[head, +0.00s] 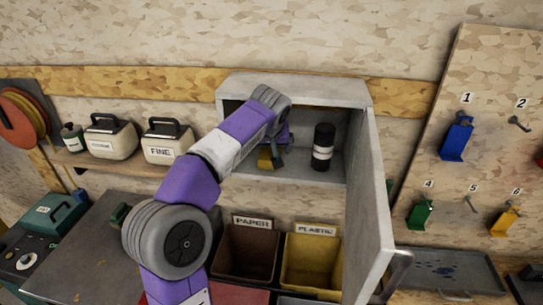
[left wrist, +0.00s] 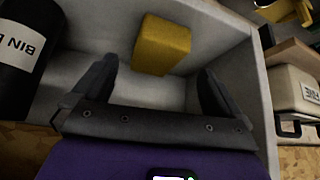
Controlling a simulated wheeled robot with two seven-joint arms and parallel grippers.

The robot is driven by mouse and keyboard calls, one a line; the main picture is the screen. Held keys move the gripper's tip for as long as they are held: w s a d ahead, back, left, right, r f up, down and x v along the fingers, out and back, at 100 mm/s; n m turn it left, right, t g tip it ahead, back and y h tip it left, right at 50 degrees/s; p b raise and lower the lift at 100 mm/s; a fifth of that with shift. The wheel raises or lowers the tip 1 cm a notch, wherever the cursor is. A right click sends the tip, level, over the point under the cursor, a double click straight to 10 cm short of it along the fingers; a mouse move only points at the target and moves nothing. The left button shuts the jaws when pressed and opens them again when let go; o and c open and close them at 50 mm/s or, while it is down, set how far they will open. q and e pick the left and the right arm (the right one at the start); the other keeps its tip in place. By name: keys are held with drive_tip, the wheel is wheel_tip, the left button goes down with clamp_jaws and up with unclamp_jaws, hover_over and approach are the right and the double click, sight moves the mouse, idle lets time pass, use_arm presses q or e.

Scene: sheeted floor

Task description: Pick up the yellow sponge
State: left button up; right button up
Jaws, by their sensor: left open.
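The yellow sponge (left wrist: 163,45) stands on the floor of the open grey wall cabinet (head: 295,82), near the cabinet's side wall in the left wrist view. In the head view the sponge (head: 265,158) is partly hidden behind my left arm and gripper. My left gripper (left wrist: 158,72) is open and empty, its two fingers apart, with the sponge ahead of the gap between them. In the head view the left gripper (head: 278,145) reaches into the cabinet, mostly hidden by its own wrist. My right gripper is not in view.
A black bottle (head: 323,147) with a white band stands in the cabinet, right of my gripper. The cabinet door (head: 371,200) hangs open at the right. Brown (head: 247,252) and yellow (head: 312,262) bins stand below. White containers (head: 168,142) sit on the shelf at left.

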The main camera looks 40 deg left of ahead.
sight(270, 153)
use_arm(q)
drive_tip(key=x, duration=0.4)
drive_tip(key=shift+w+f, duration=0.25)
drive_tip(key=shift+w, duration=0.15)
drive_tip(key=c, duration=1.1)
